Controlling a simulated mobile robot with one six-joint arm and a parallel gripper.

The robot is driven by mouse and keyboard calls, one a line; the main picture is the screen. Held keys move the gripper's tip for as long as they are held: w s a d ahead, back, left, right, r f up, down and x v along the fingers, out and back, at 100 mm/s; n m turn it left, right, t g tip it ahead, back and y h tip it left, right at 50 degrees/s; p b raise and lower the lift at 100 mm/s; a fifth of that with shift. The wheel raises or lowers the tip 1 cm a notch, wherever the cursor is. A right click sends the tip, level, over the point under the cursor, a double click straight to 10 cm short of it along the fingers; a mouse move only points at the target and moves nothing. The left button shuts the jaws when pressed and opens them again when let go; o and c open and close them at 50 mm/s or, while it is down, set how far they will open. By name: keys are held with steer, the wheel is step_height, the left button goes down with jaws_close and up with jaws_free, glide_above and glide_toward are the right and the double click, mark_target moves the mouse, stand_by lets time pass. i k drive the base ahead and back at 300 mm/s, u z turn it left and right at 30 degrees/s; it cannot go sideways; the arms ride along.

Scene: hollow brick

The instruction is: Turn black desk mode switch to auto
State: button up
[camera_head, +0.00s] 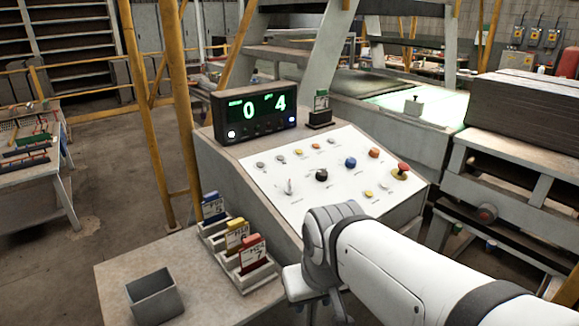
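The black mode switch (321,175) is a round dark knob near the middle of the white sloped panel (270,208) on the control desk. Its pointer and the label lettering are too small to read, so I cannot tell its setting. My gripper (302,286) is at the end of the white arm, in front of the desk's lower edge and below the panel. It is apart from the switch. Its fingers cannot be made out, so whether it is open or shut does not show.
Other controls surround the switch: a metal lever (289,187), a blue button (351,162) and a red-and-yellow mushroom button (401,171). A display (255,112) reads 0 and 4. Left of my arm, a side table (125,262) carries card holders (240,262) and a grey bin (155,296).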

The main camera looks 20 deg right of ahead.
mark_target(321, 175)
steer(key=u, duration=2.6)
steer(key=k, duration=1.25)
steer(key=z, duration=1.9)
steer(key=i, duration=0.95)
steer(key=u, duration=0.05)
